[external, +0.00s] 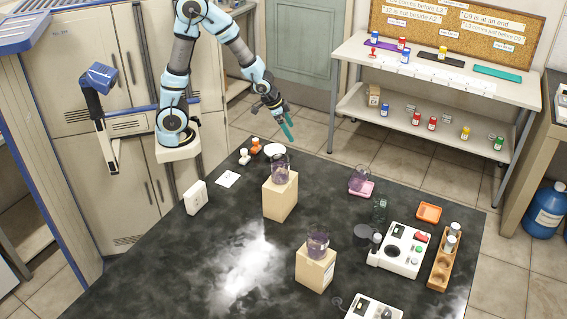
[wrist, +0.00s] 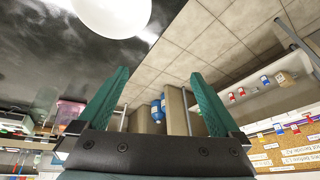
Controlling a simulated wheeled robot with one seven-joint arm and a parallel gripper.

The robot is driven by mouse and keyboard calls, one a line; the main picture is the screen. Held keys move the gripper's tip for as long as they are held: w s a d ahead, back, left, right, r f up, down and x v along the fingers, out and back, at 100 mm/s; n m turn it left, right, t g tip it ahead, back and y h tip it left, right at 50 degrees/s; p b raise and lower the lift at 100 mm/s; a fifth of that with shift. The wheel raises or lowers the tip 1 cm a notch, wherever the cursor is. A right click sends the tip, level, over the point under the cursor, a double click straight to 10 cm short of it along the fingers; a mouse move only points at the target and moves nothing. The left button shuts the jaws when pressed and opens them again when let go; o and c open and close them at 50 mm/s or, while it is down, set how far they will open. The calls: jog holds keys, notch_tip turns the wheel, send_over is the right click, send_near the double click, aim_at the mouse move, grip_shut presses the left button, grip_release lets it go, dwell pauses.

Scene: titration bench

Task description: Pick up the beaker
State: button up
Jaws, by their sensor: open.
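Three beakers with purple contents are in the external view. One beaker (external: 280,172) stands on a tan block (external: 281,198) near the middle of the dark bench. A second beaker (external: 317,244) stands on another tan block (external: 315,270) closer to the front. A third beaker (external: 358,181) is at a pink tray (external: 367,190) to the right. My gripper (external: 288,131) is raised at the bench's far edge, above and behind the first beaker, apart from all of them. In the wrist view its green fingers (wrist: 158,74) are wide apart with nothing between them.
A white dish (external: 274,150) lies behind the first block and shows in the wrist view (wrist: 115,12). Small orange and white bottles (external: 249,152) stand left of it. White devices (external: 404,249), an orange tray (external: 429,212) and a wooden rack (external: 443,258) occupy the right.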

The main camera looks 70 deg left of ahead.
aim_at(364, 183)
jog(key=w+d+m+h, duration=0.2)
jog(key=w+d+h, duration=0.1)
jog(key=d, duration=0.3)
jog(key=w+d+m+t+h, duration=0.1)
jog(key=w+d+m+h, duration=0.1)
jog(key=w+d, duration=0.4)
jog(key=w+d+f+m+t+h, duration=0.1)
jog(key=w+d+m+h, duration=0.1)
jog(key=w+d, duration=0.3)
jog(key=shift+w+d+f+h, duration=0.15)
jog(key=shift+d+h, duration=0.25)
jog(key=shift+h, duration=0.4)
jog(key=d+h, duration=0.1)
jog(key=d+m+g+h, duration=0.1)
jog(key=d, duration=0.1)
jog(key=s+d+m+h, duration=0.1)
jog(key=d, duration=0.1)
jog(key=shift+d+g, duration=0.15)
jog(key=shift+g, duration=0.25)
jog(key=shift+h, duration=0.3)
jog(key=x, duration=0.4)
jog(key=shift+d+p, duration=0.35)
jog(key=shift+p+x, duration=1.05)
jog(key=shift+x, duration=2)
jog(key=shift+w+a, duration=0.1)
jog(key=shift+w, duration=0.05)
jog(key=c, duration=1.6)
